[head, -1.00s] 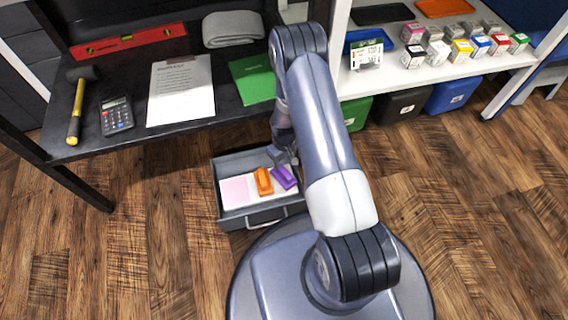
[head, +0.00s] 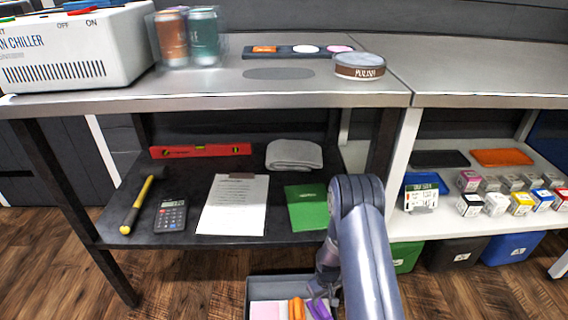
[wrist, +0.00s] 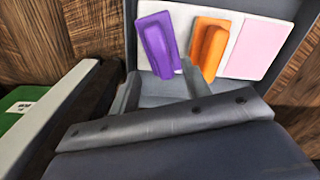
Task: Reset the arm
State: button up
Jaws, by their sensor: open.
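My gripper (head: 322,290) hangs low over an open grey drawer (head: 262,281) at the bottom of the head view, with my arm partly covering it. In the wrist view my gripper (wrist: 161,86) has its two fingers apart with nothing between them. Beyond the fingers, a purple object (wrist: 159,42) and an orange object (wrist: 208,46) lie on a white sheet in the drawer, beside a pink pad (wrist: 255,47). The gripper's exact height above the drawer floor is unclear.
The shelf above holds a hammer (head: 141,203), calculator (head: 171,215), clipboard (head: 234,205), green folder (head: 307,207), grey cloth (head: 294,155) and red level (head: 200,151). The worktop bears a white chiller (head: 75,50), cans (head: 204,37) and a round tin (head: 360,66). Bins (head: 457,252) stand at right.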

aim_at(321, 306)
notch_tip(321, 306, down, 9)
jog(key=b, duration=0.3)
jog(key=shift+r+b, duration=0.15)
jog(key=shift+b, duration=0.2)
notch_tip(321, 306, up, 5)
jog(key=shift+f+p, duration=0.2)
jog(key=shift+p, duration=1.05)
jog(key=shift+f, duration=0.1)
